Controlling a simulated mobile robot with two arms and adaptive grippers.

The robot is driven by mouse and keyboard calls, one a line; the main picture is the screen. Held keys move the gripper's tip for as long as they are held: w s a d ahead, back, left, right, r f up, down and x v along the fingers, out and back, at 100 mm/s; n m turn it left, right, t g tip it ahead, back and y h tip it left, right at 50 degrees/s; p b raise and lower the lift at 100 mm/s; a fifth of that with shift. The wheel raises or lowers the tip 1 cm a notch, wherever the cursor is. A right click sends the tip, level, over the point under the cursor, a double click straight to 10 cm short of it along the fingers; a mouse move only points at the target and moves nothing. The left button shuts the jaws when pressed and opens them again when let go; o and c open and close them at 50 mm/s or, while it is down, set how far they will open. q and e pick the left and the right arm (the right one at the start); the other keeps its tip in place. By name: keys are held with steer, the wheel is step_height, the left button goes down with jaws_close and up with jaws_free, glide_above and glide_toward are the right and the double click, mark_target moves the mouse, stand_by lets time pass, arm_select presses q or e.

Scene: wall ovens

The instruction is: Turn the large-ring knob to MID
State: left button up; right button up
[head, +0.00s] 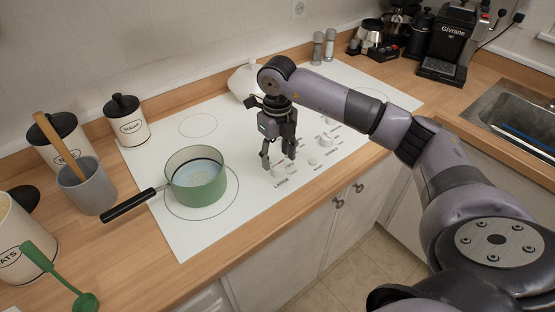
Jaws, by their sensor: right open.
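The white hob (178,235) is set in the wooden counter, with several white knobs toward its right side. The knob (277,171) nearest the front left, beside a label that seems to read LARGE, lies just under my right gripper (279,162). That gripper points down with its fingers apart, open and empty. The fingers partly hide the knob, and I cannot tell if they touch it or where it is set. A green pot (197,190) stands on the front left ring, its black handle toward the left. My left gripper is not in view.
Canisters (130,128) and a grey utensil cup (87,190) stand left of the hob. A white lidded pot (242,80) is behind my right gripper. Two shakers (329,46), a coffee machine (449,42) and a sink (515,115) are at the back right.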

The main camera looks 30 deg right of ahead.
mark_target(278, 164)
step_height(278, 164, up, 10)
stand_by(0.3)
steer(key=shift+s+f, duration=0.1)
steer(key=shift+f, duration=0.05)
stand_by(0.3)
